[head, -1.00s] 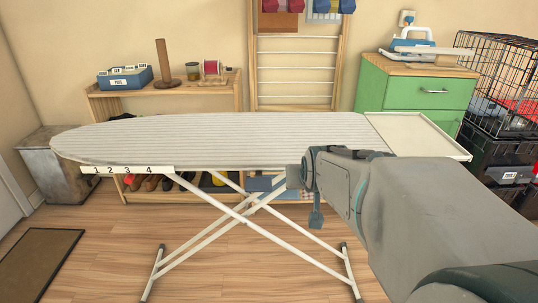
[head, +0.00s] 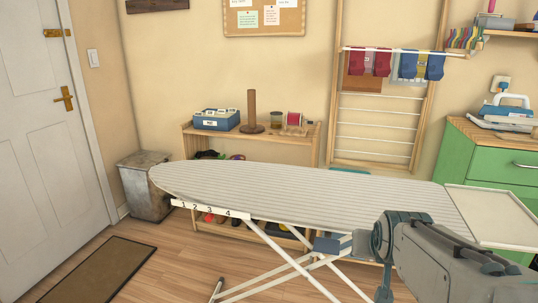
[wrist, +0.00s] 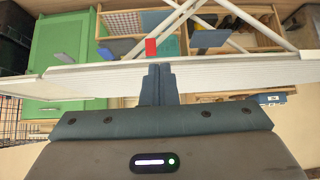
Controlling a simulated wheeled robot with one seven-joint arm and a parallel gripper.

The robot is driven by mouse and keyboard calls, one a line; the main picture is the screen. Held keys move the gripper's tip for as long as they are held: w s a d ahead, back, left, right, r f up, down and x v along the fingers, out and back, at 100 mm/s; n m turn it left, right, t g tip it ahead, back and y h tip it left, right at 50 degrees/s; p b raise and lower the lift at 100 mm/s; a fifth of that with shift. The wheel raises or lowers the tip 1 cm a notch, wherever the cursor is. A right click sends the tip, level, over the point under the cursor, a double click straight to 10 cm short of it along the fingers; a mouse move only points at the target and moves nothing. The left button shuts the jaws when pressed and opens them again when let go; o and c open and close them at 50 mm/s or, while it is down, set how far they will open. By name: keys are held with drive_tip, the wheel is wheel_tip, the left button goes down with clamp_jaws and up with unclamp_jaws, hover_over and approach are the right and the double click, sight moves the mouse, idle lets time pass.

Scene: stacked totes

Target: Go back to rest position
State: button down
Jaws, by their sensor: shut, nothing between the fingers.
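My gripper (head: 330,244) is in front of the ironing board's front edge in the head view, with my grey arm reaching in from the lower right. In the wrist view its two dark blue fingers (wrist: 158,84) are together with nothing between them. The pale striped ironing board (head: 310,193) stands close by, and its edge (wrist: 225,80) runs behind the fingertips in the wrist view. I cannot tell whether the fingers touch it.
A white tray (head: 495,213) extends from the board's right end, by a green cabinet (head: 490,158) carrying an iron (head: 509,107). White crossed legs (head: 275,280) stand below the board. A wooden shelf (head: 190,140) and metal bin (head: 145,190) are behind. Floor at left is clear except a mat (head: 85,272).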

drive_tip(key=s+a+r+n+g+y+p, duration=0.1)
drive_tip(key=s+a+r+g+p, duration=0.1)
drive_tip(key=s+a+r+p, duration=0.3)
drive_tip(key=s+a+r+n+g+y+p, duration=0.1)
drive_tip(key=s+a+r+n+g+p, duration=0.1)
drive_tip(key=s+a+r+p, duration=0.3)
wheel_tip(320, 180, up, 4)
drive_tip(key=s+g+p, duration=0.1)
drive_tip(key=p, duration=0.7)
drive_tip(key=shift+s+a+r, duration=0.25)
